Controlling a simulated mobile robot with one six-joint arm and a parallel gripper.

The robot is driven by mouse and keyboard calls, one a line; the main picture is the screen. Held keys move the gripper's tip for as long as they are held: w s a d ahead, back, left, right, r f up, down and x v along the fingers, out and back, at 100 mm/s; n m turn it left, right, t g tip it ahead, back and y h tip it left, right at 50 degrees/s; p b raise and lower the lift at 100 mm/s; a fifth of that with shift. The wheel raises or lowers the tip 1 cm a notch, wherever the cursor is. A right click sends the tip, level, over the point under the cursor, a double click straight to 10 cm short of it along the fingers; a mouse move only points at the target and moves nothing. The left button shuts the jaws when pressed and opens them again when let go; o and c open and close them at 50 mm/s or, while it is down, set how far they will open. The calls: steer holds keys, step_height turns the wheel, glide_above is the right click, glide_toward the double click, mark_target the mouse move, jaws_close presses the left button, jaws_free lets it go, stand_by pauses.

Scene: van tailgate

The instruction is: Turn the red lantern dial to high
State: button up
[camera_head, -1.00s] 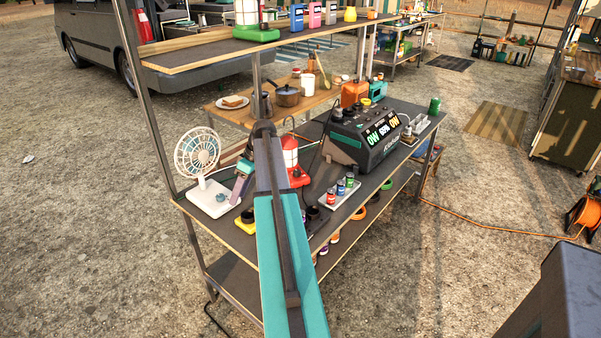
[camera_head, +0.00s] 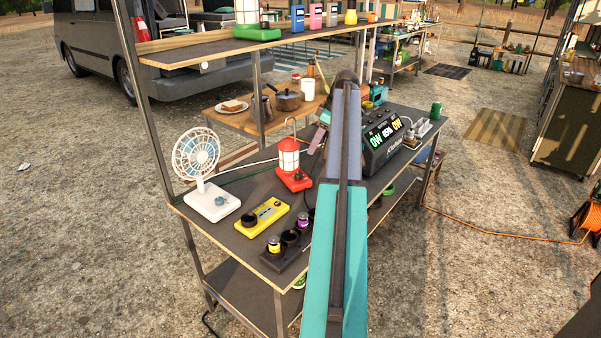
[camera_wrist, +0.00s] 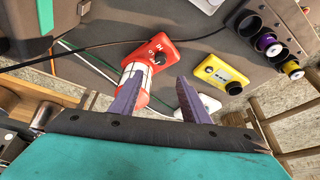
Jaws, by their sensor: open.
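The red lantern (camera_head: 289,160) stands upright on the workbench (camera_head: 240,236), with a white caged globe and a wire handle. In the wrist view the red lantern base (camera_wrist: 146,62) lies beyond my fingers, with a black dial (camera_wrist: 158,54) on it and small white markings beside it. I cannot read the dial's setting. My gripper (camera_wrist: 161,80) is open and empty. Its purple fingers are spread, the left one overlapping the lantern's globe in the picture; I cannot tell whether they touch. In the head view my gripper is to the right of the lantern.
A yellow box (camera_head: 262,216) with a black knob and a dark unit (camera_head: 285,250) with round sockets sit in front of the lantern. A white fan (camera_head: 205,185) stands left, a power station (camera_head: 382,145) right. Cables run behind. A shelf (camera_head: 215,47) spans above the bench.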

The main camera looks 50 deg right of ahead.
steer(key=shift+w+a+f, duration=0.1)
glide_toward(299, 174)
steer(key=p+x, duration=0.1)
steer(key=x, duration=0.7)
steer(key=shift+w, duration=0.1)
stand_by(0.3)
steer(key=c, duration=1)
